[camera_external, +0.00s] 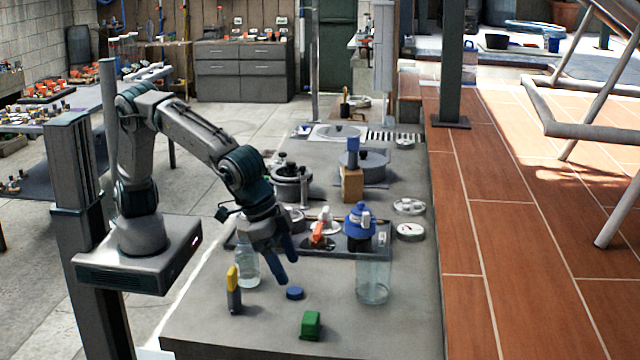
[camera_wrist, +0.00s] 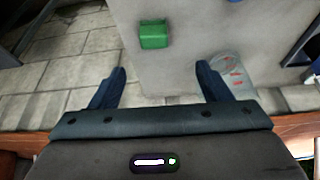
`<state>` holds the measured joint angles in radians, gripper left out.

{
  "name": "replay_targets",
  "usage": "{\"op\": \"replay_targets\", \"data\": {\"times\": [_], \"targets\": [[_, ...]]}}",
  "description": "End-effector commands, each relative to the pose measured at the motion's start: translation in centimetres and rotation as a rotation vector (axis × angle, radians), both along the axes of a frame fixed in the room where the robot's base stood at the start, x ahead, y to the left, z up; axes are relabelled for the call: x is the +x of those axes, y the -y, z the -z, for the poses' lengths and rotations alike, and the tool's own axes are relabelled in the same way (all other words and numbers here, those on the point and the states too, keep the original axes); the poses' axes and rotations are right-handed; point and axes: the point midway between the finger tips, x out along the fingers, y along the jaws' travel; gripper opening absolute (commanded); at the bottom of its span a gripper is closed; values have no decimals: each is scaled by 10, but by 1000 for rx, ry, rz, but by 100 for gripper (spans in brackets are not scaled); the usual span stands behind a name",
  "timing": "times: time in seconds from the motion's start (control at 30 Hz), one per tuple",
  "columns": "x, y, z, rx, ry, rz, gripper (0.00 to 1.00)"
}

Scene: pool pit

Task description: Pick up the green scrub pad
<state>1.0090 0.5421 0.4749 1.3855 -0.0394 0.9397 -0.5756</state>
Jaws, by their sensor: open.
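The green scrub pad (camera_external: 311,324) is a small block lying on the grey counter near its front edge in the external view. It also shows in the wrist view (camera_wrist: 154,34), above and between my fingertips in the picture. My gripper (camera_external: 283,262) is open and empty. It hangs above the counter, behind and to the left of the pad in the external view, apart from it. In the wrist view my gripper (camera_wrist: 160,80) has its two blue fingers spread wide.
A blue disc (camera_external: 294,293) lies on the counter near the pad. A yellow-and-grey tool (camera_external: 233,290) stands left, with a clear bottle (camera_external: 248,268) behind it. A clear container (camera_external: 373,280) stands right. A tray (camera_external: 342,250) with fittings is behind. The counter's front right is clear.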

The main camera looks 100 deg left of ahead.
Motion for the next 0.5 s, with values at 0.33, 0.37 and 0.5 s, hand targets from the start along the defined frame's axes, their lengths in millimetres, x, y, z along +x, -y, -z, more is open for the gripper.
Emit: {"op": "replay_targets", "data": {"times": [0.33,0.37,0.5], "targets": [[15,14,41,8,9,5,71],[17,14,46,9,8,6,71],[27,14,68,6,10,5,71]]}}
